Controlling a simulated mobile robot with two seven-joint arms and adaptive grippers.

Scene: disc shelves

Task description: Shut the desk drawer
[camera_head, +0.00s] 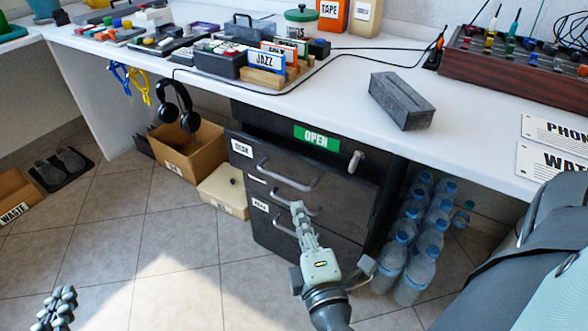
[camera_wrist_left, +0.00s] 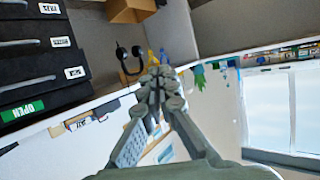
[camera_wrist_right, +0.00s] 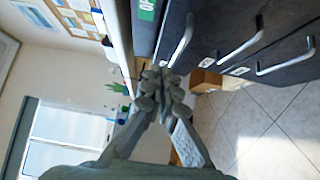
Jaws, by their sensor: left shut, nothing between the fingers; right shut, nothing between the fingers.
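The black drawer cabinet (camera_head: 322,214) stands under the white desk. Its top drawer (camera_head: 330,188), labelled DESK, has a grey bar handle (camera_head: 287,176) and appears to stand out a little from the cabinet face. A green OPEN label (camera_head: 317,137) and a small lever (camera_head: 356,160) sit above it. The drawers also show in the left wrist view (camera_wrist_left: 30,65) and right wrist view (camera_wrist_right: 235,30). My right gripper (camera_head: 297,208) is shut and empty in front of the lower drawers, below the top handle. My left gripper (camera_head: 68,296) is shut and empty, low at the left, away from the cabinet.
Water bottles (camera_head: 405,245) stand right of the cabinet. A beige box (camera_head: 225,193) and a cardboard box (camera_head: 197,157) stand to its left, with headphones (camera_head: 180,105) hanging above. A grey block (camera_head: 400,98) lies on the desk (camera_head: 340,75). Tiled floor is clear in front.

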